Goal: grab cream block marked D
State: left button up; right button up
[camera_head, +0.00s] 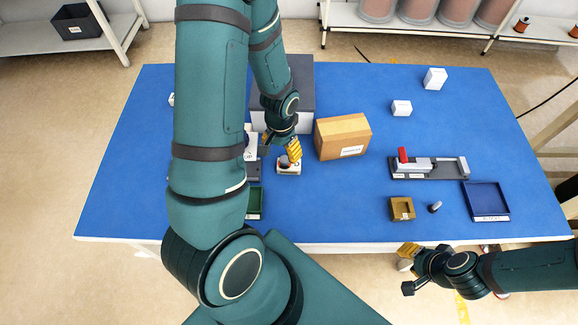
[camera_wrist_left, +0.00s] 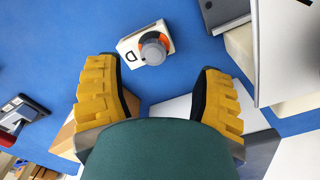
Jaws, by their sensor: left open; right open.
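The cream block marked D (camera_wrist_left: 127,47) lies on the blue table in the left wrist view, with a round grey and orange part over one end. In the head view the block (camera_head: 288,170) sits just below my left gripper (camera_head: 284,149), partly hidden by it. In the left wrist view my left gripper (camera_wrist_left: 158,75) is open, its yellow fingers wide apart and empty. The block is beyond the fingertips and apart from them. My right gripper (camera_head: 408,268) hangs empty off the table's front edge.
A cardboard box (camera_head: 341,137) stands right of my left gripper, and a grey box (camera_head: 300,75) behind it. My left arm hides items at the left. A red-handled device (camera_head: 430,167), brown box (camera_head: 401,208) and blue tray (camera_head: 486,201) are at right.

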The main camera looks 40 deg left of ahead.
aim_at(284, 159)
pick_arm(q)
jog(key=shift+w+d+f+b, duration=0.1)
jog(key=shift+d+f+b, duration=0.15)
jog(key=shift+f, duration=1.3)
jog(key=shift+w+d+f+b, duration=0.1)
jog(key=shift+f+b, duration=0.1)
jog(key=shift+f, duration=1.3)
jog(key=shift+s, duration=0.1)
grip_shut()
